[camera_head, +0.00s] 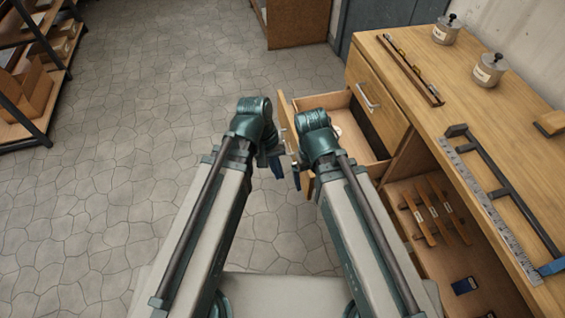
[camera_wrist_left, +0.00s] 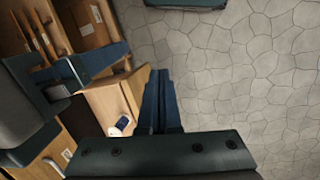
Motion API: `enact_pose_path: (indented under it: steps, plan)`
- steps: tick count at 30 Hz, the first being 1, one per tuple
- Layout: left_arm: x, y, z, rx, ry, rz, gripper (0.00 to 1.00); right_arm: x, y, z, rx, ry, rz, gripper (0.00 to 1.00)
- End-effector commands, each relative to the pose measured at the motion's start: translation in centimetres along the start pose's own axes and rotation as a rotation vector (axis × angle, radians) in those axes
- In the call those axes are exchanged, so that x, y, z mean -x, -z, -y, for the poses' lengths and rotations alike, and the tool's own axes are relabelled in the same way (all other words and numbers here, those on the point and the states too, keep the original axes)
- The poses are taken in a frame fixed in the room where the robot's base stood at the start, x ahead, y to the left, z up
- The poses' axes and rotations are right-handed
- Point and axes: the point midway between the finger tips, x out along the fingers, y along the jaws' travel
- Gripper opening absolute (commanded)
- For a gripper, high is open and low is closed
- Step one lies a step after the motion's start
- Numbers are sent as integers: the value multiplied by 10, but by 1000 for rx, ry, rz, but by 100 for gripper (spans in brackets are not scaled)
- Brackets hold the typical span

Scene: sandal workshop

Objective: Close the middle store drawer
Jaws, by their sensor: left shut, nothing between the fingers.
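The middle store drawer (camera_head: 350,118) stands pulled out of the wooden bench, below a shut top drawer (camera_head: 377,92). A small pale item (camera_head: 337,131) lies inside; it also shows in the left wrist view (camera_wrist_left: 122,124). My left gripper (camera_head: 278,168) is shut and empty, just outside the drawer's front. In the left wrist view its blue fingers (camera_wrist_left: 159,98) are together, beside the drawer front (camera_wrist_left: 112,100); I cannot tell whether they touch it. My right arm's wrist covers part of the drawer. My right gripper (camera_wrist_left: 92,64) is partly seen, its jaws unclear.
The bench top (camera_head: 465,105) carries two pots, a level, a ruler and a dark metal frame. An open shelf (camera_head: 440,240) below holds wooden bars. The floor (camera_head: 130,130) to the left is clear up to a rack (camera_head: 40,120).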

Motion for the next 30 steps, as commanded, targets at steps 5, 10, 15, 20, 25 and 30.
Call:
enact_pose_path:
  steps: [5, 10, 15, 20, 25, 30]
  plan:
    - [-56, 28, 4, 290, -222, 63, 0, -76, 5, 7, 2, -1, -1, 100]
    - [-82, 54, 7, 551, -433, 152, 0, -130, 8, 12, 4, -1, -2, 100]
    - [-97, 83, 17, 793, -642, 270, 0, -184, 11, 17, 5, -2, -2, 100]
    - [-104, 111, 35, 994, -835, 409, 0, -235, 14, 22, 7, -2, -3, 100]
    - [-103, 137, 64, 1165, -1029, 582, 0, -285, 17, 27, 8, -3, -3, 100]
    - [-94, 154, 91, 1266, -1170, 739, 0, -319, 19, 30, 10, -3, -4, 100]
